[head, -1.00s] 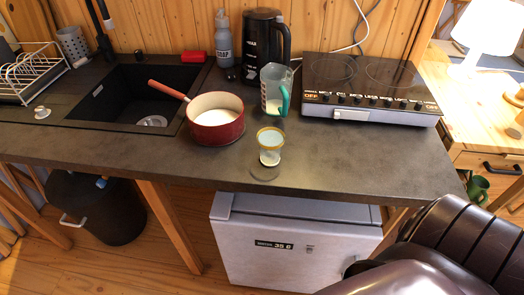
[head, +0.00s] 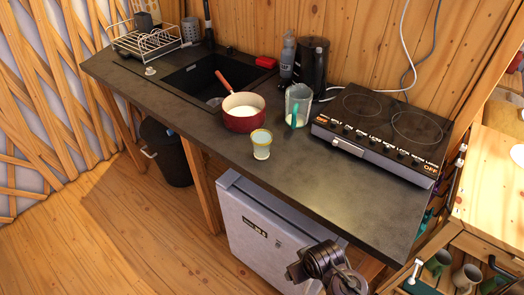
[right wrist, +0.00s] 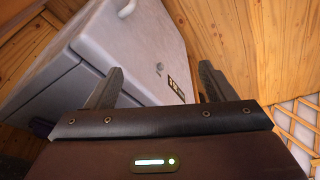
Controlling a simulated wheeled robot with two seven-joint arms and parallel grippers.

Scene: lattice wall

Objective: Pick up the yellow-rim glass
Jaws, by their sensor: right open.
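The yellow-rim glass (head: 261,143) stands upright near the front edge of the dark counter (head: 330,188), just in front of the red pot. In the right wrist view my right gripper (right wrist: 155,85) is open and empty, its two fingers apart, facing the grey fridge below the counter. In the head view, parts of my right arm show at the bottom, low and to the right of the glass and well apart from it. The glass is not in the right wrist view. My left gripper is not in view.
The red pot (head: 243,112) with its handle, a clear jug (head: 299,104), a black kettle (head: 311,64) and a hob (head: 384,127) stand on the counter. The fridge (head: 268,235) is below. The counter right of the glass is clear.

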